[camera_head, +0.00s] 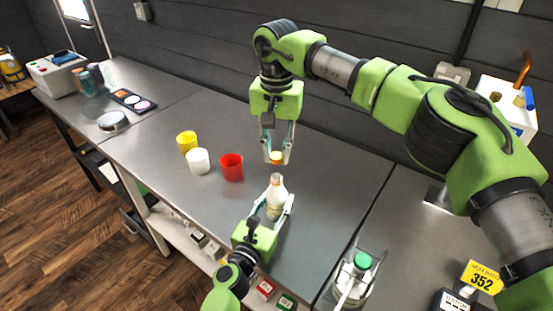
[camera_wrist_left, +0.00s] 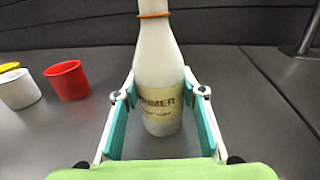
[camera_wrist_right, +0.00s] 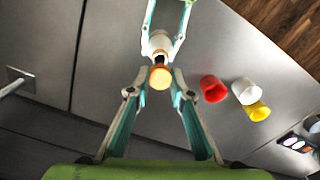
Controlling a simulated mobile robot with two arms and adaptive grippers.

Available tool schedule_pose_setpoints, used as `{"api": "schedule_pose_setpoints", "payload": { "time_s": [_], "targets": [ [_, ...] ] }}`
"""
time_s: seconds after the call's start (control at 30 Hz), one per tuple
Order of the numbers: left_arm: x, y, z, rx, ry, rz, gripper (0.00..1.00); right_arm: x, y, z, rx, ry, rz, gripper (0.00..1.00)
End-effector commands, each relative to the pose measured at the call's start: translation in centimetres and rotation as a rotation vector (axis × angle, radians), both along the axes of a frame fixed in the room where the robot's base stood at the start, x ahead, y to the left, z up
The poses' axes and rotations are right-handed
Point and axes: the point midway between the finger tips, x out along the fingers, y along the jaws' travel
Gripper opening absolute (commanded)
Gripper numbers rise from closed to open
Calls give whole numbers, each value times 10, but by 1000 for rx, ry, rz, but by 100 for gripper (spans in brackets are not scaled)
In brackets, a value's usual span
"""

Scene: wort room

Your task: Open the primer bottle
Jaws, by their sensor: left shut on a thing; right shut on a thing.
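The primer bottle (camera_head: 275,198) is white with a printed label and stands upright over the steel table. My left gripper (camera_head: 277,205) is shut on its body from the front; the label shows between the fingers in the left wrist view (camera_wrist_left: 160,105). An orange ring circles the bottle's neck (camera_wrist_left: 153,15); the top is cut off in that view. My right gripper (camera_head: 277,160) points down above the bottle and is shut on the orange cap (camera_wrist_right: 160,77). The cap is apart from the bottle, with a small gap above its mouth in the head view.
Red (camera_head: 231,167), white (camera_head: 198,161) and yellow (camera_head: 186,142) cups stand left of the bottle. A palette (camera_head: 133,100) and a round dish (camera_head: 112,121) are farther left. A green-capped bottle in a holder (camera_head: 361,264) is at front right. The table behind the cups is clear.

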Motion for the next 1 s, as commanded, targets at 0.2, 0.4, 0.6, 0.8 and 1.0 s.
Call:
{"api": "schedule_pose_setpoints", "payload": {
  "time_s": [0.2,0.4,0.6,0.8,1.0],
  "targets": [
    [0,0,0,0,1,0,45,0,0,0,-1,1,0,0],
    [0,0,0,0,0,0,57,0,0,0,-1,1,0,0],
    [-1,0,0,0,1,0,57,0,0,0,-1,1,0,0],
    [-22,10,-2,2,2,0,57,0,0,0,-1,1,0,0],
    [-63,26,-2,0,3,0,57,0,0,0,0,1,0,0]
  ]
}}
